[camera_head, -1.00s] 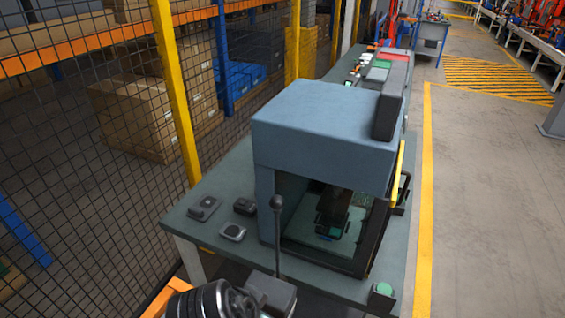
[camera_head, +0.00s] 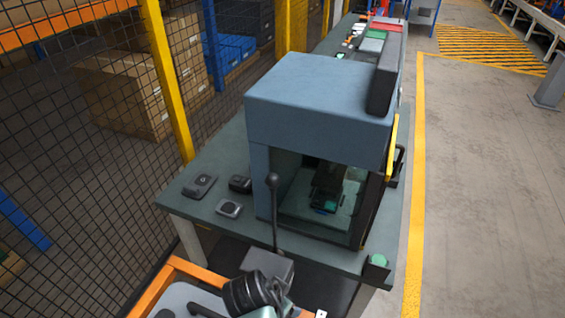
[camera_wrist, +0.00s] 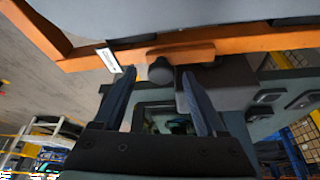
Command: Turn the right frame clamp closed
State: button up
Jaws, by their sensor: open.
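A blue-grey machine housing (camera_head: 320,95) with an open front stands on a dark green bench. Inside it is a dark fixture with green and blue parts (camera_head: 326,188), small and shaded. I cannot make out the right frame clamp or its position. A dark lever with a ball knob (camera_head: 272,181) stands upright from a grey block before the housing. My gripper (camera_wrist: 158,76) is open in the wrist view, its two dark fingers apart. A dark round knob (camera_wrist: 161,70) shows between the fingertips; I cannot tell its distance. The gripper's fingers are not clear in the head view.
An orange-framed pale bin (camera_head: 190,288) is low at the front left. Small dark devices (camera_head: 200,185) lie on the bench (camera_head: 185,205) left of the housing. A mesh fence (camera_head: 85,170) runs along the left. The floor at right (camera_head: 480,200) is clear.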

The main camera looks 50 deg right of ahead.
jog(key=shift+f, duration=0.1)
grip_shut()
dwell(0.4)
dwell(1.0)
